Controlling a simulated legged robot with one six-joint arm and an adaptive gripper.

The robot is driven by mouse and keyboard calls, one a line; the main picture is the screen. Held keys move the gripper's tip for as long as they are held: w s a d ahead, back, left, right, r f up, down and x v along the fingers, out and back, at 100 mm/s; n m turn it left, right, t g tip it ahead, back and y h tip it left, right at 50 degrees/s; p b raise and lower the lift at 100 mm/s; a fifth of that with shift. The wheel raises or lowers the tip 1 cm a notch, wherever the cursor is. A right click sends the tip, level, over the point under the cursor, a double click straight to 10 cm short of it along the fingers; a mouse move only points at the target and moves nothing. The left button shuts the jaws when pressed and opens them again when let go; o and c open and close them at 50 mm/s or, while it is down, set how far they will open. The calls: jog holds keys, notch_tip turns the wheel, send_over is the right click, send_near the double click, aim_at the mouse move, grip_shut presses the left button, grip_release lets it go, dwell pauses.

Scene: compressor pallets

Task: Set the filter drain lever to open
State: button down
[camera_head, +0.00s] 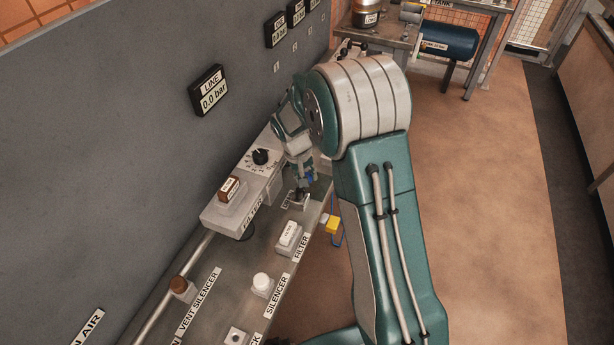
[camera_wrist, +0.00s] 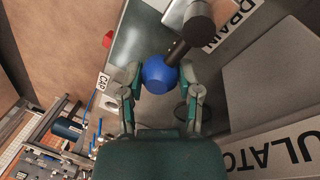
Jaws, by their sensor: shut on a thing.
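The drain lever has a dark stem (camera_wrist: 178,48) that runs from a dark round hub (camera_wrist: 198,22) to a blue ball knob (camera_wrist: 158,72) in the wrist view. My gripper (camera_wrist: 160,82) has a finger on each side of the blue knob and is shut on it. A DRAIN label (camera_wrist: 228,22) lies beside the hub. In the head view my gripper (camera_head: 306,178) is low at the bench edge, beside the lever's dark mount (camera_head: 300,194). The arm hides part of the lever there, and I cannot read its open or shut mark.
A grey filter block with a black dial (camera_head: 261,156) and a brown switch (camera_head: 229,187) sits left of my gripper. A white switch (camera_head: 289,233), a white knob (camera_head: 262,281) and a yellow tag (camera_head: 333,224) are nearer. The wall gauge (camera_head: 208,90) reads LINE 0.0 bar. Open floor (camera_head: 490,200) lies right.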

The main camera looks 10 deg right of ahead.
dwell(0.4)
jog(key=shift+c, duration=1.5)
grip_release()
notch_tip(320, 180, up, 12)
jog(key=a, duration=0.2)
jog(key=shift+w+a+f, duration=0.2)
jog(key=shift+a, duration=0.05)
